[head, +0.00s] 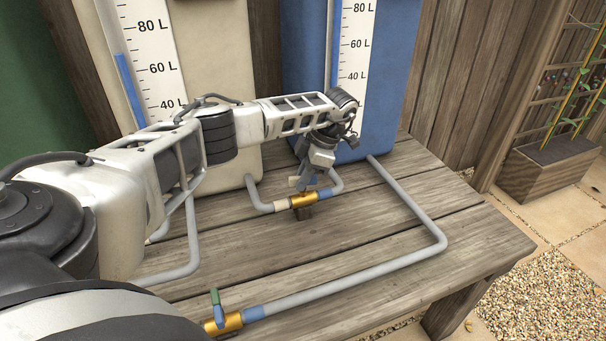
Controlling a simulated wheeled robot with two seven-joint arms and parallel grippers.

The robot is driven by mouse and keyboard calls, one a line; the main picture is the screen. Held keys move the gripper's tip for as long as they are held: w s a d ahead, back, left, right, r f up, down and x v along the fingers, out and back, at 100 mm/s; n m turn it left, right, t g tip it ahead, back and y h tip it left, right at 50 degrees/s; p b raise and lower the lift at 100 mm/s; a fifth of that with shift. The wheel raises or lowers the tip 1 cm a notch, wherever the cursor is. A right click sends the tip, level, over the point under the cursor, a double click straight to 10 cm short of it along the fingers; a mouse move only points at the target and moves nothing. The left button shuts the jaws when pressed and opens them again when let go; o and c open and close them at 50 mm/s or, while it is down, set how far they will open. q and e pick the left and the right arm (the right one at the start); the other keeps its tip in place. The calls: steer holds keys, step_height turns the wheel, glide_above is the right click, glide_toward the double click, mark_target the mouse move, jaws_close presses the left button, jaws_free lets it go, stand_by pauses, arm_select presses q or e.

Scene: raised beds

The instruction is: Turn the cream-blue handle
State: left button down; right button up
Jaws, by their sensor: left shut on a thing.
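The cream-blue valve (303,200) is a brass body in a grey pipe on the wooden table, with a cream band on its left and a blue band on its right. The pipe runs between the cream tank (221,75) and the blue tank (388,75). My left gripper (305,182) reaches down over this valve and is shut on its handle. A small cream end of the handle (293,182) shows left of the fingers; the rest is mostly hidden by them. My right gripper is out of view.
A second brass valve (228,322) with a green and blue handle (216,305) sits at the front of the table (465,235). A long grey pipe (350,288) bends from it to the blue tank. A planter (545,168) stands at the right.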

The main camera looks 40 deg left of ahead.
arm_select(q)
steer(key=shift+n, duration=0.5)
steer(key=shift+h, duration=0.3)
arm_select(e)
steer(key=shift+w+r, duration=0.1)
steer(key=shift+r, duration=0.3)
arm_select(q)
steer(key=shift+n, duration=0.4)
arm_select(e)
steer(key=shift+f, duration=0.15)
arm_select(q)
steer(key=c, duration=1.4)
jaws_free()
steer(key=shift+c, duration=0.2)
